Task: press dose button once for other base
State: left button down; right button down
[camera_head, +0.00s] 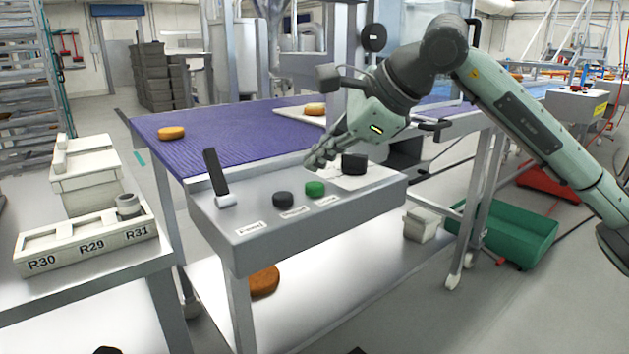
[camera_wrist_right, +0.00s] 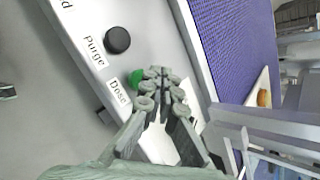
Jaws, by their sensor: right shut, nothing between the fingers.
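The green dose button (camera_head: 315,188) sits on the grey control panel (camera_head: 330,218), right of the black purge button (camera_head: 283,200). In the right wrist view the green button (camera_wrist_right: 136,78) is partly hidden by my fingers, beside the "Dose" label (camera_wrist_right: 118,92). My right gripper (camera_head: 318,161) is shut and empty, its fingertips just above and behind the green button in the head view; I cannot tell if they touch it. One round orange-brown base (camera_head: 171,133) lies on the purple belt at left. Another base (camera_head: 314,109) is on a white board farther back. My left gripper is not visible.
A black lever (camera_head: 216,172) stands at the panel's left end. A black knob (camera_head: 354,163) is at its right. A labelled tray (camera_head: 90,262) is on the left table. Another orange-brown round (camera_head: 264,280) lies on the lower shelf. A green crate (camera_head: 515,238) stands right.

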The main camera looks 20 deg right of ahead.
aim_at(318, 186)
notch_tip(318, 186, up, 4)
jog(key=p, duration=0.2)
jog(key=shift+r+p, duration=0.15)
jog(key=shift+p, duration=0.15)
dwell(0.5)
